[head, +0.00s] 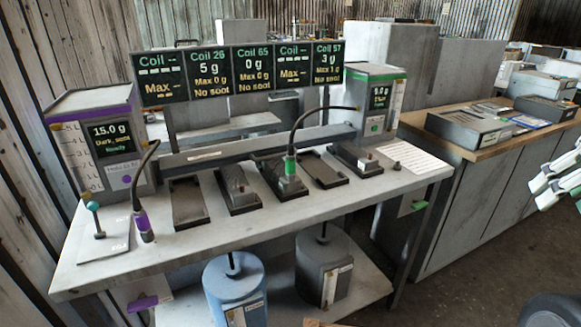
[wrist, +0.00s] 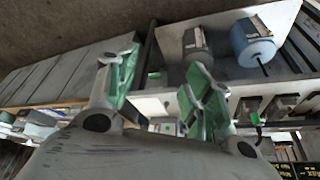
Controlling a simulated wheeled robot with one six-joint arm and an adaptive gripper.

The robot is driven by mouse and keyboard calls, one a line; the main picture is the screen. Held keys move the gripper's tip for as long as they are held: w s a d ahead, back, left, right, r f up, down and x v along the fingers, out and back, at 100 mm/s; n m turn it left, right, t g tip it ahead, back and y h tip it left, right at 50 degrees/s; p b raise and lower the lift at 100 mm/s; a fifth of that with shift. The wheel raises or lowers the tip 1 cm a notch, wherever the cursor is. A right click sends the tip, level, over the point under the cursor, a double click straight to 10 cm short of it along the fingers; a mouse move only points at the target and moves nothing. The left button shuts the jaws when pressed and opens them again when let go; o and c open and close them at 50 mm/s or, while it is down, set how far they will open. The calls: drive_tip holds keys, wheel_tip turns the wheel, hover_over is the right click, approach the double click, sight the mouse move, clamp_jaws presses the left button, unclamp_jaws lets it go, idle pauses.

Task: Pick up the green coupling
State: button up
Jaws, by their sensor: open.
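The green coupling (head: 290,165) is on the end of a black hose that arches down from the green-trimmed box at the back right. It sits upright on a block in the middle tray of the bench. In the wrist view a small green piece (wrist: 255,118) at the right looks like this coupling. My gripper (wrist: 162,90) is open, with green pads and nothing between its fingers. In the head view part of it (head: 562,182) shows at the right edge, well away from the coupling.
A purple coupling (head: 144,226) hangs on another hose at the left, beside a teal-knobbed lever (head: 93,206). Several dark trays line the bench (head: 95,275) below a row of displays (head: 242,70). Blue (head: 234,285) and grey (head: 324,265) canisters stand underneath. A wooden-topped counter (head: 480,135) stands right.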

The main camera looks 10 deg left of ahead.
sight(293, 167)
drive_tip(key=w+a+f+n+t+y, duration=0.2)
drive_tip(key=w+a+f+t, duration=0.1)
drive_tip(key=w+a, duration=0.85)
drive_tip(key=w+a+f+n+t+y, duration=0.1)
drive_tip(key=w+a+f+t+y, duration=0.2)
drive_tip(key=w+a, duration=0.85)
drive_tip(key=s+a+f+n+t+y, duration=0.1)
drive_tip(key=a+f+y, duration=0.1)
drive_tip(key=a, duration=0.5)
drive_tip(key=s+a+f+n+t+y, duration=0.1)
drive_tip(key=a+f, duration=0.3)
drive_tip(key=a, duration=0.3)
drive_tip(key=s+a+f+n+t+y, duration=0.1)
drive_tip(key=a+f+n+y, duration=0.1)
drive_tip(key=a, duration=0.4)
drive_tip(key=shift+s+a+f+t+y, duration=0.3)
drive_tip(key=shift+s+a+f+t, duration=0.05)
drive_tip(key=shift+a+f+t, duration=0.1)
drive_tip(key=x, duration=0.7)
drive_tip(key=shift+w+d+r, duration=0.15)
drive_tip(key=shift+w+r, duration=0.05)
drive_tip(key=shift+w, duration=0.25)
clamp_jaws()
